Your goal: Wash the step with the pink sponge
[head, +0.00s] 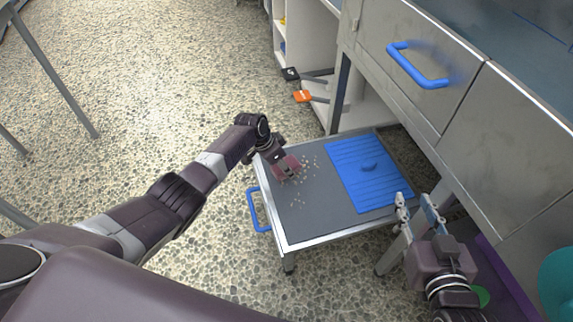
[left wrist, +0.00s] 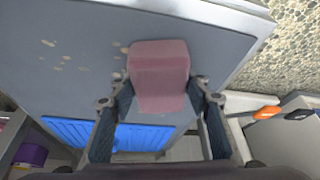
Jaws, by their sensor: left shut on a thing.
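The step (head: 300,225) is a low platform with a dark grey top, a pale metal rim and a blue handle (head: 256,211) on its left side. Pale tan specks (head: 298,203) are scattered on its bare grey part. The pink sponge (left wrist: 158,65) is a block between the fingers of my left gripper (left wrist: 157,88), which is shut on it over the grey top. I cannot tell whether the sponge touches the top. In the head view my left gripper (head: 288,170) is at the step's far left and mostly hides the sponge. My right gripper (head: 416,208) is open and empty beside the step's right corner.
A ribbed blue mat (head: 368,180) with a raised knob covers the step's right part. A metal cabinet (head: 480,110) with a blue handle rises behind it on the right. Orange-ended (head: 302,96) and black-ended tools lie beyond.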

